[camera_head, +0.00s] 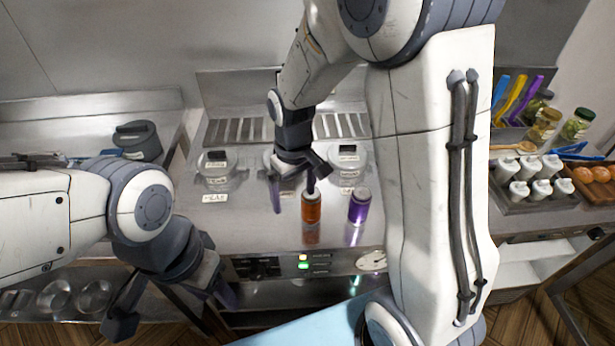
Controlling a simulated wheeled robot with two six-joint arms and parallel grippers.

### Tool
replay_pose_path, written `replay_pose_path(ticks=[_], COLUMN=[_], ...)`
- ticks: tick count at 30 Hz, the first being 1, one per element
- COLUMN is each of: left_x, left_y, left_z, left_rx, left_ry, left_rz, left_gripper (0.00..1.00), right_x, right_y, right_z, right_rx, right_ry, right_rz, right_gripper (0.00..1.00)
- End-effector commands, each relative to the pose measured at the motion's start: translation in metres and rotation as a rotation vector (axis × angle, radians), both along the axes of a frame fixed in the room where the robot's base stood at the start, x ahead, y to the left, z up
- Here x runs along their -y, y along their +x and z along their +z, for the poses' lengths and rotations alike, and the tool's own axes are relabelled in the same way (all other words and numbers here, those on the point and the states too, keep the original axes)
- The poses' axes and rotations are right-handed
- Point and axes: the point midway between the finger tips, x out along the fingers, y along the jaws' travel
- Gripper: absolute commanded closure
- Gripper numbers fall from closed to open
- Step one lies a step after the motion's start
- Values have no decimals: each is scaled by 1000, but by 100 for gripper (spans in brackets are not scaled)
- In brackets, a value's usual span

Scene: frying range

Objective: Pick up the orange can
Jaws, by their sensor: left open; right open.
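The orange can (311,208) stands upright on the steel counter, near the front edge of the frying range. A purple can (359,206) stands upright just to its right, a little apart. My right gripper (295,196) points down from above at the orange can, with one finger to the left of the can and the other over its top. It is open, and I cannot tell whether it touches the can. My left gripper (172,308) is open and empty, low at the left in front of the counter.
Lidded containers with labels (216,170) stand behind the cans. A grey pot (137,140) is at the back left. A tray of white shakers (525,182), jars (577,124) and eggs (592,174) lie at the right. My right arm hides part of the counter.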

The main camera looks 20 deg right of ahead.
Motion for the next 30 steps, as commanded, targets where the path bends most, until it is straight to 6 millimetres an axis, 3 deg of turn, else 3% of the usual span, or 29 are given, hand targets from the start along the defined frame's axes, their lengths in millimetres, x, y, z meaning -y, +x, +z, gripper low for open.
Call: replay_pose_path(ticks=[1,7,15,23,30], left_x=[0,0,0,0,0], left_y=[0,0,0,0,0], left_z=[19,30,37,45,59], left_rx=[0,-1,-1,-1,-1], left_ry=[0,1,1,1,1], left_rz=[0,1,1,1,-2], left_gripper=[50,50,50,50,50], right_x=[17,49,51,52,54], right_y=[12,32,33,32,32], right_z=[6,-9,-51,-68,-100], right_rx=[-10,-15,-16,-15,-16], right_ry=[-5,-13,-13,-13,-13], right_rz=[-35,-80,-81,-81,-81], right_gripper=[0,0,0,0,0])
